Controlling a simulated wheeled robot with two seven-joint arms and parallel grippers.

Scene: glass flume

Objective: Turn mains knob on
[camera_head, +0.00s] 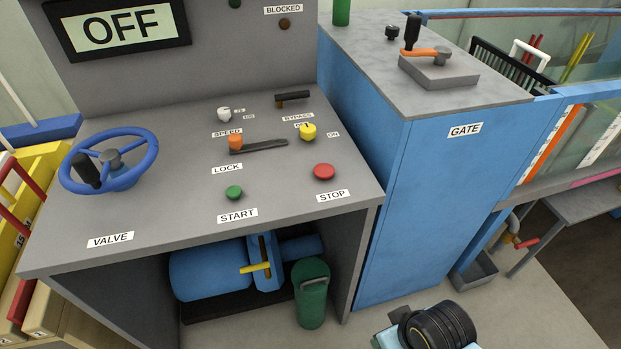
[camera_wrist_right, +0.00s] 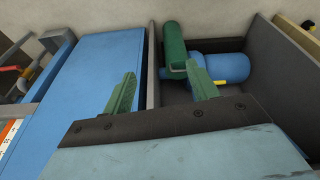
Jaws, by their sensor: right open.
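A yellow knob (camera_head: 308,131) sits on the sloped grey console (camera_head: 150,215), between a small OFF label on its left and an ON label (camera_head: 333,134) on its right. Its dark pointer mark leans up and left toward OFF. No mains label is readable; the BYPASS label is just above it. A display (camera_head: 118,28) on the back panel reads OFF. In the right wrist view my right gripper (camera_wrist_right: 161,86) has its two green fingers apart with nothing between them. It is away from the knob, facing the console's underside. My left gripper is out of view.
Around the knob are a black bypass lever (camera_head: 292,96), an orange-ended lock lever (camera_head: 262,145), a red stop button (camera_head: 324,171), a green start button (camera_head: 234,192) and a blue valve wheel (camera_head: 148,165). A blue cabinet (camera_head: 425,190) stands right of the console.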

